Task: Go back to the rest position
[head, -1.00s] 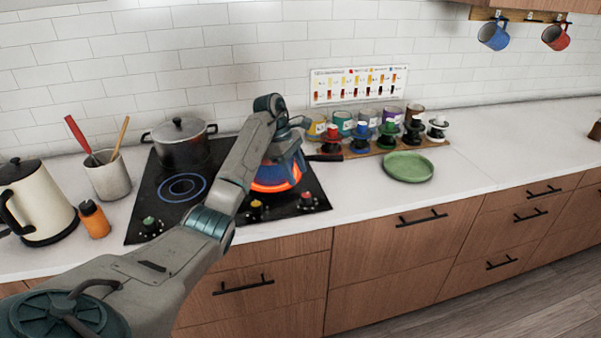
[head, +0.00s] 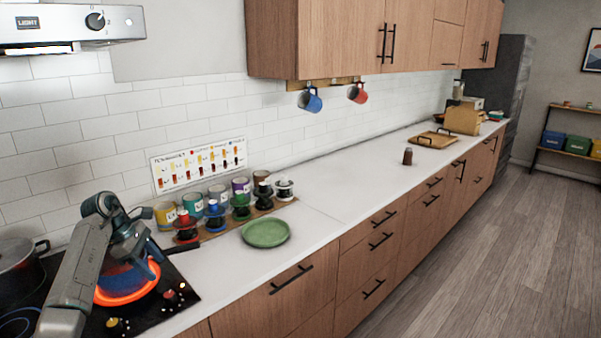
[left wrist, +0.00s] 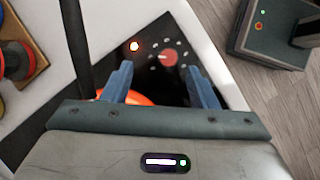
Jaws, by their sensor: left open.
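My left gripper (head: 140,262) hangs over the cooktop at the lower left of the head view, close to a dark blue pan on a glowing orange-red burner (head: 125,296). The arm and gripper hide much of the pan. In the left wrist view the two blue fingers (left wrist: 160,82) stand apart with nothing between their tips. A red knob (left wrist: 169,58) shows beyond them, and the orange glow (left wrist: 142,98) shows near the left finger. My right gripper is in neither view.
The dark pan handle (head: 182,248) sticks out over the counter. A green plate (head: 266,233) lies beside a wooden rack with several coloured cups and capsule-like stands. A dark pot (head: 18,265) stands at the left edge. Mugs (head: 310,100) hang under the cabinet. The floor (head: 470,240) at right is clear.

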